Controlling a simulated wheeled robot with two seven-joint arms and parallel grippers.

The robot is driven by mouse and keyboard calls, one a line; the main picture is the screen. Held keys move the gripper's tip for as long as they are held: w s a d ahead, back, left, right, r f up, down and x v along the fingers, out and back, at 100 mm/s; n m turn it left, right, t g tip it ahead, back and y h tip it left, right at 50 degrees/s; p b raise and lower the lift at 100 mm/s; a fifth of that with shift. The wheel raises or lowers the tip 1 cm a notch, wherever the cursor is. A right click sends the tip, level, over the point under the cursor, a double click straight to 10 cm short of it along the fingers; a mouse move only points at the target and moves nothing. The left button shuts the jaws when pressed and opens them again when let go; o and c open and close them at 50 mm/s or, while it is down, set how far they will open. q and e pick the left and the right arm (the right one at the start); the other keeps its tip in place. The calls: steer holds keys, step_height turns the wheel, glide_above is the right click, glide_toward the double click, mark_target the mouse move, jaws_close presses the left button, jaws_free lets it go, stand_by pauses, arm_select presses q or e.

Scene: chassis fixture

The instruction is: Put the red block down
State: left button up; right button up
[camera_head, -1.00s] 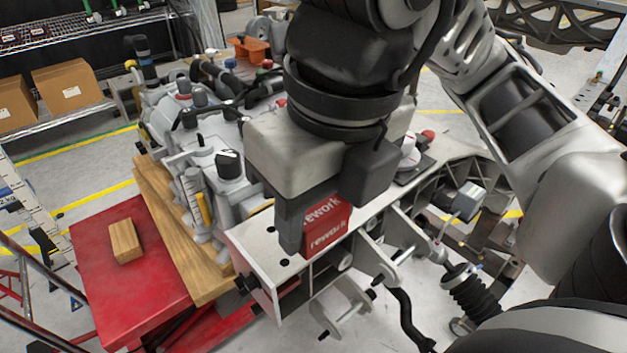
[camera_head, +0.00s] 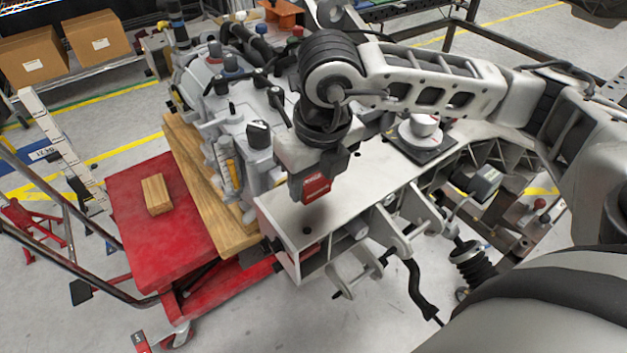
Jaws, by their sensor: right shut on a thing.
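The red block (camera_head: 317,189) shows one red face with pale lettering. It is held between the fingers of my right gripper (camera_head: 311,187), over the flat grey top of the chassis fixture (camera_head: 290,221). A dark shadow lies on the fixture just below the block. I cannot tell whether the block touches the surface. My right gripper is shut on the block, and its arm comes in from the right. The block's far side is hidden by the gripper. My left gripper is not in view.
A red cart (camera_head: 150,225) with a small wooden block (camera_head: 156,195) stands at the left. A grey engine-like assembly (camera_head: 225,100) on a wooden board stands behind the gripper. A round white part on a dark plate (camera_head: 420,137) sits right of it. The fixture's near left top is bare.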

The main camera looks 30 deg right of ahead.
steer(key=shift+f, duration=0.8)
steer(key=shift+f, duration=0.25)
steer(key=o, duration=0.9)
steer(key=shift+r, duration=0.1)
steer(key=shift+o, duration=0.2)
steer(key=shift+r, duration=0.3)
step_height(320, 180, up, 12)
steer(key=s, duration=0.1)
steer(key=shift+s+f, duration=0.15)
steer(key=shift+s, duration=0.25)
